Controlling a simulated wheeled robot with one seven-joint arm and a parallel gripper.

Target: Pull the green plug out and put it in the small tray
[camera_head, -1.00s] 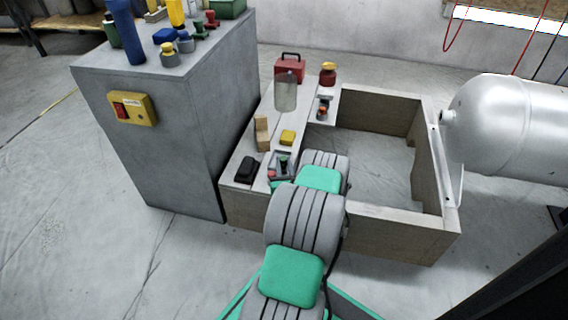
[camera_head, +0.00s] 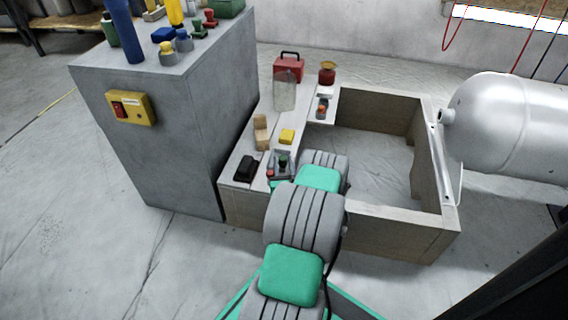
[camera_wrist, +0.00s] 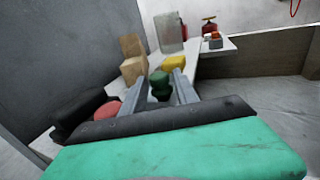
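The green plug (camera_wrist: 160,84) stands upright between the two fingers of my gripper (camera_wrist: 160,90) in the wrist view. The fingers are apart, one on each side of it, and I see no clear grip. Its lower end is hidden by my gripper. In the head view the green plug (camera_head: 283,160) is a small dark green spot at the end of my arm, by my gripper (camera_head: 282,166). A red round top (camera_wrist: 107,110) is just left of the fingers. I cannot make out the small tray for certain.
A black object (camera_head: 246,167), wooden blocks (camera_head: 262,134), a yellow block (camera_head: 287,136) and a clear container (camera_head: 285,92) stand on the bench. Behind are a red box (camera_head: 289,69), a red-topped item (camera_head: 327,75) and a small orange-and-grey piece (camera_head: 322,110). A tall grey cabinet (camera_head: 165,135) is left.

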